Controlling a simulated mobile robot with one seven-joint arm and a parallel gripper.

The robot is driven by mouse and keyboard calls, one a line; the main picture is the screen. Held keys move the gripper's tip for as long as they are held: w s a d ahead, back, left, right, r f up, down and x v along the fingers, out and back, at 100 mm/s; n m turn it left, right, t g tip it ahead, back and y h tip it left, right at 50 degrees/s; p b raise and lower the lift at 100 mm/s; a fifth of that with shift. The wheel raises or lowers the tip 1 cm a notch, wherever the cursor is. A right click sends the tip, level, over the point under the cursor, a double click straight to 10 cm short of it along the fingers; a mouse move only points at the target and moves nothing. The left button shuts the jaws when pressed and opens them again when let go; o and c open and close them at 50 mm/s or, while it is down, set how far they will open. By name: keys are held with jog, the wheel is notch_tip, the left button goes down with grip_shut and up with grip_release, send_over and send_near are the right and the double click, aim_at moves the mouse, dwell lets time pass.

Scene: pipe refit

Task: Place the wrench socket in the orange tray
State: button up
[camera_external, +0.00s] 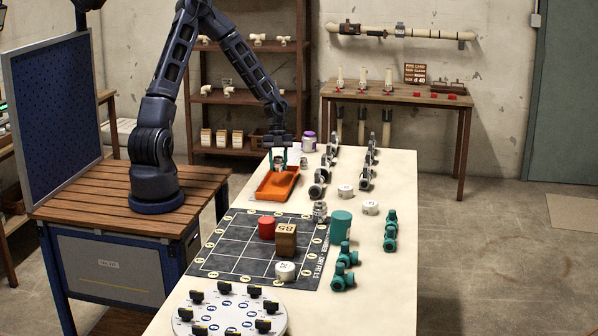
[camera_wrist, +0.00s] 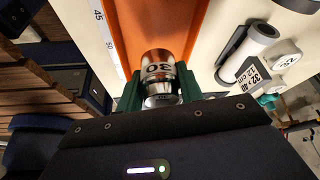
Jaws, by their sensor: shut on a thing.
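My gripper (camera_external: 279,161) has green fingers and is shut on a silvery metal wrench socket (camera_wrist: 157,68) marked 30. The fingers grip the socket from both sides in the wrist view (camera_wrist: 158,90). The orange tray (camera_external: 268,196) lies on the table, and my gripper is over its far end. In the wrist view the tray (camera_wrist: 190,15) shows behind and around the socket. I cannot tell whether the socket touches the tray floor. The socket is mostly hidden between the fingers in the external view.
Pipe clamps or fittings (camera_external: 317,187) stand farther right. A dark grid mat (camera_external: 215,262) with a red cylinder (camera_external: 266,227) and brown block (camera_external: 286,240) lies nearer.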

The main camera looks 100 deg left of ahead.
jog(key=shift+f, duration=2.75)
jog(key=o, duration=1.1)
jog(key=shift+f, duration=0.15)
jog(key=v, duration=1.2)
notch_tip(320, 180, up, 7)
jog(key=n+g+y, duration=0.2)
jog(key=n+y, duration=0.1)
jog(key=n, duration=0.1)
send_over(279, 186)
jog(key=d, duration=0.5)
jog(key=d+r+n+y, duration=0.2)
jog(key=d+r+n, duration=0.1)
jog(key=d+r, duration=0.65)
jog(key=s+d+r+n+t, duration=0.1)
jog(key=s+d+r+n, duration=0.1)
jog(key=s+d+r, duration=0.1)
jog(key=s+d+r+n+t, duration=0.2)
jog(key=s+d+r+n, duration=0.1)
jog(key=s+d, duration=0.3)
jog(key=s+d+r+n+t, duration=0.2)
jog(key=s+d+r+n, duration=0.1)
jog(key=d, duration=0.3)
jog(key=shift+s+d+r+h, duration=0.25)
jog(key=shift+s+r+h, duration=0.15)
jog(key=shift+s+r, duration=0.4)
